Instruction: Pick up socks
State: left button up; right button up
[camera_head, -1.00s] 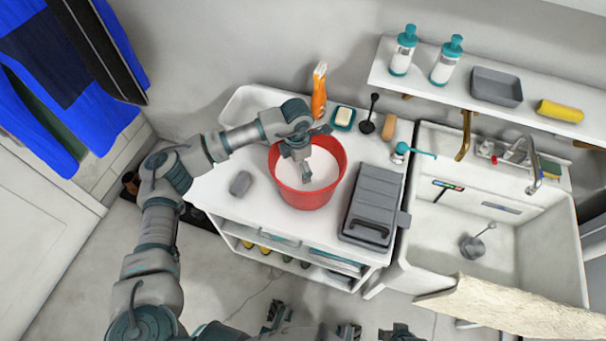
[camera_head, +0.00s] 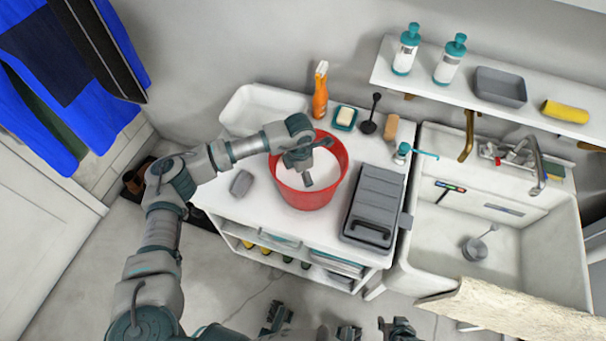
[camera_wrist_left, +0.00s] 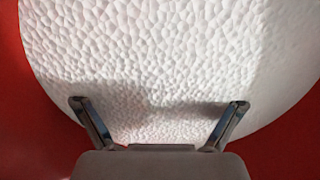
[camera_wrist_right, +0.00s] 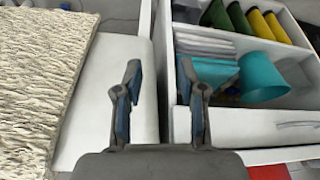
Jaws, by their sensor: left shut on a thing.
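No sock can be clearly made out. A red bucket (camera_head: 335,183) with white, bumpy, foam-like contents (camera_head: 323,167) stands on the white counter. My left gripper (camera_head: 307,179) points down inside the bucket's mouth. In the left wrist view its fingers (camera_wrist_left: 160,102) stand wide apart over the white contents (camera_wrist_left: 160,50); what they hold cannot be made out. My right gripper (camera_head: 397,329) is low at the bottom edge of the head view. In the right wrist view (camera_wrist_right: 160,78) it is open and empty, between the stone-like slab's side and the shelf unit.
A grey toolbox (camera_head: 378,203) and a small grey block (camera_head: 241,182) flank the bucket. An orange spray bottle (camera_head: 320,92), soap dish (camera_head: 344,117) and white tray (camera_head: 250,110) stand behind. A sink (camera_head: 450,235) is at right. A rough slab (camera_head: 510,308) juts out in front.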

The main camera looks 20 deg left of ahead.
pick_arm(q)
jog(key=shift+r, duration=0.3)
notch_tip(320, 180, up, 5)
jog(key=shift+r+p, duration=0.1)
jog(key=shift+p, duration=0.4)
notch_tip(320, 180, up, 3)
jog(key=shift+r, duration=0.55)
pick_arm(e)
jog(key=s, duration=0.1)
jog(key=s+f+g, duration=0.1)
jog(key=s+d+g, duration=0.1)
jog(key=shift+s+f, duration=0.2)
jog(key=shift+f, duration=0.05)
pick_arm(q)
jog(key=shift+r+p, duration=0.1)
jog(key=shift+p, duration=0.2)
pick_arm(e)
jog(key=shift+r, duration=0.1)
